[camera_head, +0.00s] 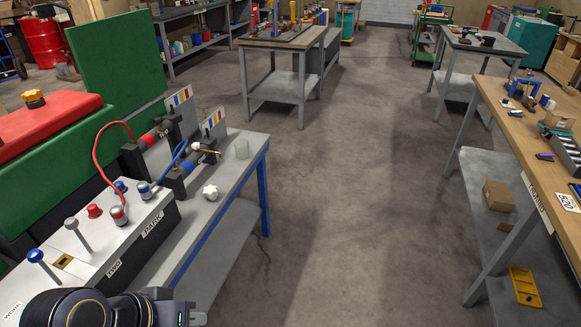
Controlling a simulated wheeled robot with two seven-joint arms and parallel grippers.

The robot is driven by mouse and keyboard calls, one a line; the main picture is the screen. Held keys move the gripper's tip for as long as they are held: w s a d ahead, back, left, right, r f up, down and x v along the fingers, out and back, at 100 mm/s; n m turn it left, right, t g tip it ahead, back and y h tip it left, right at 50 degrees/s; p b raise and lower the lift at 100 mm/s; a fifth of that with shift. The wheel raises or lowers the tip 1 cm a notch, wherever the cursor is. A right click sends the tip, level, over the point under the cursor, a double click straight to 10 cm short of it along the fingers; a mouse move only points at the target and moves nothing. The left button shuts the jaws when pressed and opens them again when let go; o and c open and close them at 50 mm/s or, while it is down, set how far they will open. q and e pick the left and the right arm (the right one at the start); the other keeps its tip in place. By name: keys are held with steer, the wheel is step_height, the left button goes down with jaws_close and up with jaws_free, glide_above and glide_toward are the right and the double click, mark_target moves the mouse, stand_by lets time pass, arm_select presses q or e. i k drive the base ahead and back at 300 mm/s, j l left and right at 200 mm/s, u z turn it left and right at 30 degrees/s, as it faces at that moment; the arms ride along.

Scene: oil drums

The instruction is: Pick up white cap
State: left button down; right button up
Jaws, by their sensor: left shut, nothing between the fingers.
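The white cap (210,191), a small lobed knob, sits on the grey top of the blue-legged table (228,176) at the left, near its right edge. My left gripper (188,312) is at the bottom edge of the view, partly cut off, shut and empty. It is well apart from the cap, nearer to me and lower in the picture. My right gripper is not in view.
The white panel (95,232) with levers lies nearer. The floor (340,200) to the right is clear.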

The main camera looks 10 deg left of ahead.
mark_target(209, 191)
steer(key=i+l, duration=0.1)
steer(key=i, duration=0.45)
steer(key=i+l+z, duration=0.1)
steer(key=i, duration=0.45)
steer(key=i+u, duration=0.4)
steer(key=i+l+u, duration=0.15)
steer(key=u, duration=0.2)
steer(key=i+l+u, duration=0.2)
steer(key=u, duration=0.2)
steer(key=i+u, duration=0.15)
steer(key=u, duration=0.35)
steer(key=i+l+u, duration=0.15)
steer(key=u, duration=0.35)
steer(key=i+l+u, duration=0.15)
steer(key=u, duration=0.35)
steer(key=i+l+u, duration=0.1)
steer(key=u, duration=0.35)
steer(key=l+u, duration=0.3)
steer(key=u, duration=0.2)
steer(key=i+l+u, duration=0.15)
steer(key=l+u, duration=0.2)
